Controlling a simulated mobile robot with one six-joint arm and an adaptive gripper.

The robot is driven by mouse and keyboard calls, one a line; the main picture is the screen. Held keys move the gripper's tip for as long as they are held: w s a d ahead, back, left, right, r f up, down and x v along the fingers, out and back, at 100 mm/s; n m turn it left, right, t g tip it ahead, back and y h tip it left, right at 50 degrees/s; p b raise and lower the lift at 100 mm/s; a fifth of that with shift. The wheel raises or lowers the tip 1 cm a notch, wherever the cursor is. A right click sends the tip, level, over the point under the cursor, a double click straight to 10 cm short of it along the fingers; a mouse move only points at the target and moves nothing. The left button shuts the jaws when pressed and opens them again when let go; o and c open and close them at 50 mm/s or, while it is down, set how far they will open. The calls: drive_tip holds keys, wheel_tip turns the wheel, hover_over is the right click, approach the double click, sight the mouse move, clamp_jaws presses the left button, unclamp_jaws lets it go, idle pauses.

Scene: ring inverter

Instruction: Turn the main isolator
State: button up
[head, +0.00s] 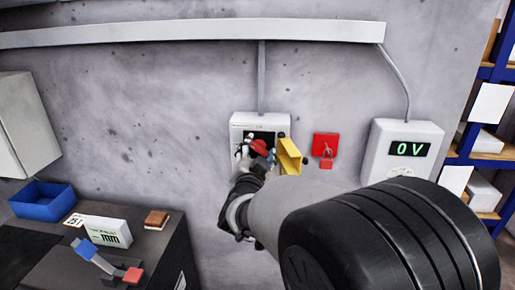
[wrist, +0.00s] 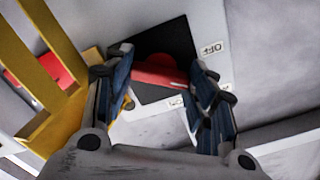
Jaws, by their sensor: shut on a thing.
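The main isolator is a light box (head: 246,120) on the wall with a black plate and a red handle (head: 260,147). In the wrist view the red handle (wrist: 155,70) lies across the black plate (wrist: 180,40), and an "OFF" label (wrist: 212,49) shows on the box. My gripper (head: 255,157) is at the handle; in the wrist view my gripper (wrist: 160,85) has one finger on each side of it and is shut on it. The handle's far ends are partly hidden by the fingers.
A yellow guard (head: 289,156) stands out just right of the handle. A red lock-like piece (head: 326,146) and a meter box reading 0 V (head: 406,150) are further right. A bench with a blue bin (head: 42,201) is at the lower left.

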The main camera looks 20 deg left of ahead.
drive_tip(key=n+p, duration=0.2)
drive_tip(key=n, duration=0.2)
drive_tip(key=shift+r, duration=0.1)
drive_tip(key=shift+n+p, duration=0.5)
drive_tip(key=shift+n, duration=1)
drive_tip(key=o, duration=1)
drive_tip(key=shift+o, duration=0.2)
drive_tip(key=v, duration=1.2)
